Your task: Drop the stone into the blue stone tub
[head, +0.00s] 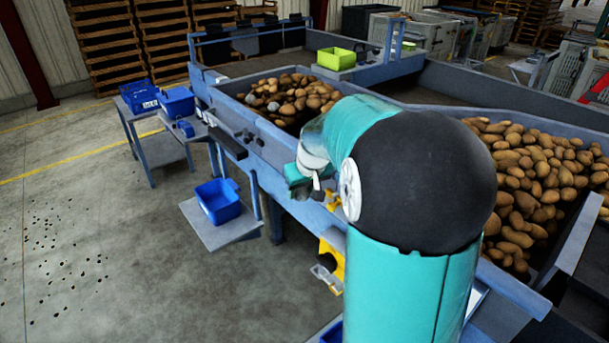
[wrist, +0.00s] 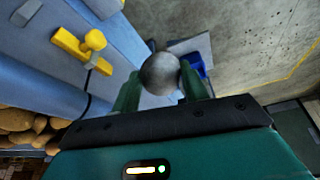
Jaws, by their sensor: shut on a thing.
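A round grey stone (wrist: 160,70) sits between the two green fingers of my gripper (wrist: 161,84) in the wrist view, clamped and off any surface. In the head view my arm hides most of the gripper, and I cannot make out the stone there. A blue tub (head: 218,201) stands on a low grey shelf left of my arm. In the wrist view a blue tub (wrist: 197,66) on a grey shelf shows partly behind the stone and a finger. The gripper is apart from the tub.
More blue tubs (head: 177,102) stand on a side table at the left. A sorting bed (head: 228,85) holds potatoes and some grey stones. A lime tub (head: 336,58) stands behind it. A yellow fitting (head: 331,262) juts from the machine's side. Open concrete floor lies left.

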